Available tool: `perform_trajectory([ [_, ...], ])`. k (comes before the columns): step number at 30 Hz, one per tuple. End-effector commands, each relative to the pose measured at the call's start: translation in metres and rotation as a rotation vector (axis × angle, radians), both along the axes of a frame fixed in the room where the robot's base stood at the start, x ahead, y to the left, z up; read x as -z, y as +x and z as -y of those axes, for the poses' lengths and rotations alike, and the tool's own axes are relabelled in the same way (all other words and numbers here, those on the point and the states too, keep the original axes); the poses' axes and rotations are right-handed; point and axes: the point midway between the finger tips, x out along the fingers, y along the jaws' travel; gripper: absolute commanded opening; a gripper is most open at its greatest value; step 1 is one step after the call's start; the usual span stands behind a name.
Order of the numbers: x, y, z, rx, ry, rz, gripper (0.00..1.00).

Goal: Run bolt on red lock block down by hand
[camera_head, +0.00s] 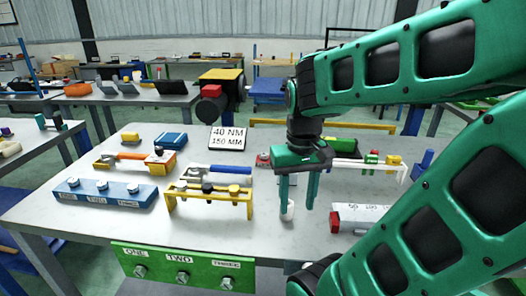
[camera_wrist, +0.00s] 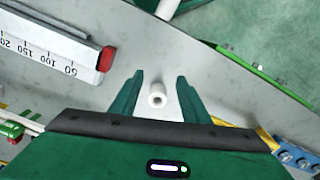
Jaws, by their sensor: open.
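My gripper (camera_head: 297,209) is open, pointing down over the table's front middle. In the wrist view its two fingers (camera_wrist: 160,77) stand apart on either side of a small white hollow cylinder (camera_wrist: 157,97). The same white cylinder (camera_head: 287,211) shows below the fingers in the head view; I cannot tell whether any finger touches it. A small red block (camera_head: 263,159) lies behind my gripper, partly hidden by it. I cannot make out a bolt on it, nor be sure that it is the lock block.
A white ruler bar (camera_head: 362,217) with a red end lies right of my gripper. A green panel (camera_head: 180,270) with several bolts hangs at the front edge. A sign (camera_head: 228,138) stands behind.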

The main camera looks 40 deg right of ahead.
Motion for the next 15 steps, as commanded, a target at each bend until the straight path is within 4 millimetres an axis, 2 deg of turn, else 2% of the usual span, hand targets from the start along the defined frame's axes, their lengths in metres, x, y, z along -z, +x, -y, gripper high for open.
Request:
perform_trajectory([
  [6, -0.037, 0.08, 0.04, -0.062, -0.027, -0.014, 0.42],
  [15, -0.063, 0.194, 0.1, -0.174, -0.032, -0.02, 0.42],
])
